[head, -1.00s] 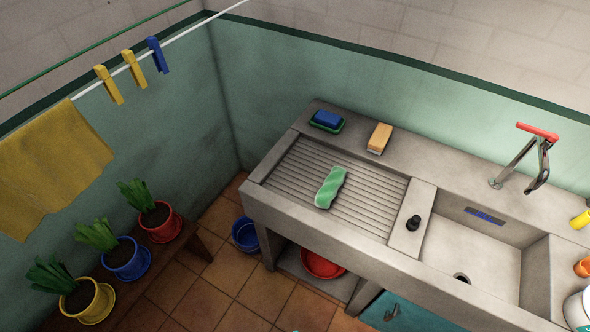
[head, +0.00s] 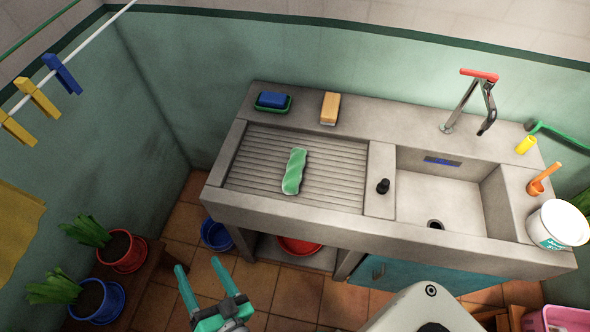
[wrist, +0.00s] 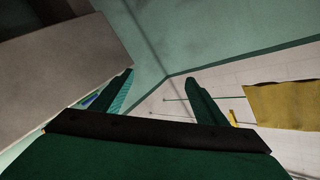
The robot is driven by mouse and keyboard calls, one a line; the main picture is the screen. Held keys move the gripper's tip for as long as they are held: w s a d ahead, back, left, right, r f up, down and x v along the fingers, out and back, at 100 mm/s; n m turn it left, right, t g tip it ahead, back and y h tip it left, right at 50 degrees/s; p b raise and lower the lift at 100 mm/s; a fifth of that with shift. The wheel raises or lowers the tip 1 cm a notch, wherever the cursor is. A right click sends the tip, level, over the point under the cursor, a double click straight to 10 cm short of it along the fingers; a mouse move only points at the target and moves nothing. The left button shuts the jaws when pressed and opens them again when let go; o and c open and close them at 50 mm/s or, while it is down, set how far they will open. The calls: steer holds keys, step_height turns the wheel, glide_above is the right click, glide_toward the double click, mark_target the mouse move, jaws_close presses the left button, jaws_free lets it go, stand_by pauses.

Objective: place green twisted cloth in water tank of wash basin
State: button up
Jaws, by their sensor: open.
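The green twisted cloth (head: 294,171) lies on the ribbed washboard (head: 333,184) on the left of the wash basin. The water tank (head: 428,202) is the sunken compartment to the right, with a dark drain hole near its front; no cloth is in it. My gripper (head: 202,272) is open and empty, in front of the basin at the lower left, apart from the cloth. In the wrist view, its two fingers (wrist: 165,95) are spread with nothing between them, and the cloth does not show.
A black stopper (head: 383,186) stands on the divider. A blue soap in a dish (head: 272,102) and an orange-and-white block (head: 330,108) sit on the back ledge. A tap (head: 470,105) rises behind the tank. A white bucket (head: 556,224) stands at right. Potted plants (head: 121,251) are at left.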

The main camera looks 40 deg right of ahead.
steer(key=w+a+r+n+y, duration=0.1)
steer(key=w+r+y, duration=0.3)
steer(key=w+r, duration=0.7)
steer(key=w+a+r+y, duration=0.1)
steer(key=w+r+y, duration=0.3)
steer(key=w+r, duration=0.75)
steer(key=m+g+h, duration=0.3)
steer(key=g+h, duration=0.7)
steer(key=g, duration=0.4)
glide_toward(295, 168)
steer(key=shift+g, duration=0.3)
steer(key=x, duration=0.4)
steer(key=shift+w+d, duration=0.2)
steer(key=shift+w, duration=0.05)
steer(key=shift+x, duration=3)
steer(key=shift+w+a, duration=0.1)
steer(key=shift+a, duration=0.1)
